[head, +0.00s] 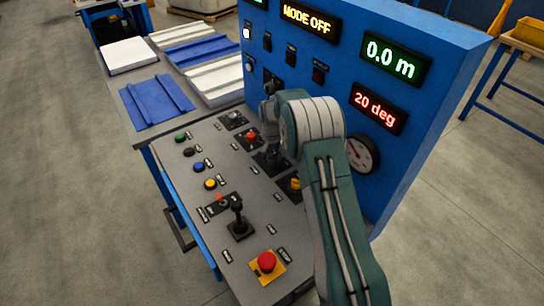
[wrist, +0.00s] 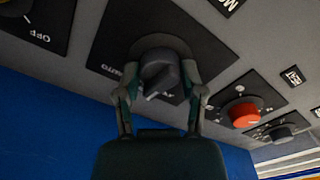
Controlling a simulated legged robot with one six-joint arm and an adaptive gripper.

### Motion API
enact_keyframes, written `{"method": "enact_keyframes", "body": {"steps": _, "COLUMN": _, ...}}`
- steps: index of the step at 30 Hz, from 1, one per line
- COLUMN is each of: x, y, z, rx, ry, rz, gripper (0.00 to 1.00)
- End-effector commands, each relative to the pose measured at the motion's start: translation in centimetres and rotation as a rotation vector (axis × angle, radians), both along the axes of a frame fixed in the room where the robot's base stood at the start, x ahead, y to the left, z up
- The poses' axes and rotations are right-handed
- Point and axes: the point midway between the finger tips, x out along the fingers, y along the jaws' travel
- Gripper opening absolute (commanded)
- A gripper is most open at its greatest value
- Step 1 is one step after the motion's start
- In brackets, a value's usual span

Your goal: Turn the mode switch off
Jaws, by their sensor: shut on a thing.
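The mode switch is a dark rotary knob (wrist: 160,72) on a black square plate, in the middle of the wrist view. My gripper (wrist: 160,88) has one finger on each side of it and is shut on it. A white pointer mark shows at the knob's lower edge, between partly hidden printed labels. The display (head: 306,20) on the blue panel reads "MODE OFF" in yellow. In the head view, my arm and gripper (head: 272,142) hide most of the switch; its dark plate shows under the gripper.
A black joystick (head: 238,222) and a red emergency button (head: 266,262) stand on the desk. The blue panel (head: 440,60) rises behind.

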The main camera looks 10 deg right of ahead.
Motion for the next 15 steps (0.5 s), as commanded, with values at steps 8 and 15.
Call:
{"method": "enact_keyframes", "body": {"steps": 8, "x": 0.06, "y": 0.09, "z": -0.20, "rx": 0.001, "ry": -0.003, "rz": 0.108, "gripper": 0.04}}
{"method": "enact_keyframes", "body": {"steps": 15, "x": 0.06, "y": 0.09, "z": -0.20, "rx": 0.001, "ry": -0.003, "rz": 0.135, "gripper": 0.04}}
